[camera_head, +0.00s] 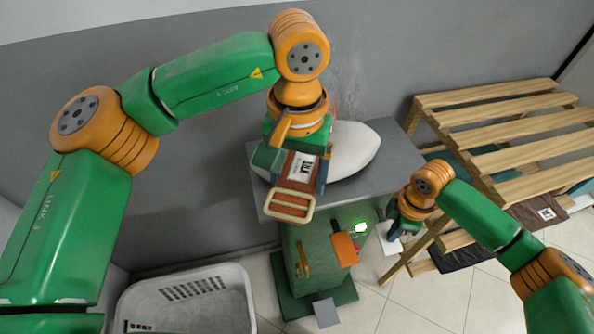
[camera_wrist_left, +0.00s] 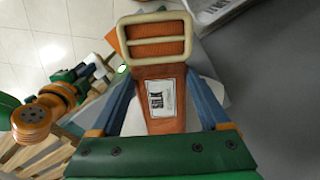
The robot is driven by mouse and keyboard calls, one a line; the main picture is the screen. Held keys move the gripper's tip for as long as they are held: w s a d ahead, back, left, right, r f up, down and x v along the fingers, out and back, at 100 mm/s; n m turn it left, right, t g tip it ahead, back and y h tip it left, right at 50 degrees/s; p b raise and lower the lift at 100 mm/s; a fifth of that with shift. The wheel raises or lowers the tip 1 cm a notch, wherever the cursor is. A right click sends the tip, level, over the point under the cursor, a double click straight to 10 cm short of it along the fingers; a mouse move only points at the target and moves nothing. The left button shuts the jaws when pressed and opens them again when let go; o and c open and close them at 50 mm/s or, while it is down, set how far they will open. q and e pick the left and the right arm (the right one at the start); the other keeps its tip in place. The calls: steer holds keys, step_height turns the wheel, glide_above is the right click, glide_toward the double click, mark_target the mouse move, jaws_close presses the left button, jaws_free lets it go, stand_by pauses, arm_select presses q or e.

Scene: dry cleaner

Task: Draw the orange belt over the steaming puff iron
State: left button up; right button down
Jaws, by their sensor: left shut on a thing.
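The orange belt (camera_head: 300,168) is brown-orange with a white printed label and a cream rectangular buckle (camera_head: 289,203) at its near end. In the left wrist view the belt (camera_wrist_left: 166,118) lies between the blue fingers of my left gripper (camera_wrist_left: 160,78), buckle pointing away. My left gripper (camera_head: 298,183) is shut on it at the near left of the puff iron (camera_head: 352,150), a white egg-shaped pad with faint steam above. The gripper hides the pad's left part; I cannot tell whether the belt touches it. My right gripper (camera_head: 394,226) is low by the pallet rack; its jaws are unclear.
The pad rests on a grey table (camera_head: 395,150) with a green unit (camera_head: 320,262) below it. A slatted wooden rack (camera_head: 510,130) with folded items stands at right. A white laundry basket (camera_head: 185,300) is on the floor at lower left.

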mark_target(292, 198)
arm_select(q)
steer(key=shift+s+f, duration=0.1)
steer(key=shift+f, duration=0.7)
arm_select(e)
steer(key=shift+s, duration=0.1)
stand_by(0.4)
arm_select(q)
steer(key=shift+s, duration=0.1)
steer(key=shift+s+a, duration=0.15)
steer(key=shift+s, duration=0.55)
steer(key=shift+s+a, duration=0.15)
steer(key=shift+s, duration=0.5)
steer(key=shift+w+d, duration=0.2)
steer(key=shift+w, duration=0.8)
steer(key=shift+w+d, duration=0.25)
steer(key=shift+w, duration=0.7)
steer(key=shift+w+d, duration=0.2)
steer(key=shift+w, duration=0.8)
steer(key=shift+s+a+f, duration=0.1)
steer(key=shift+s+a, duration=0.1)
steer(key=shift+s, duration=0.8)
steer(key=shift+s+a+f, duration=0.1)
steer(key=shift+s+a, duration=0.15)
steer(key=shift+s, duration=0.75)
steer(key=shift+s+a, duration=0.2)
steer(key=shift+s, duration=0.8)
steer(key=shift+r, duration=2.55)
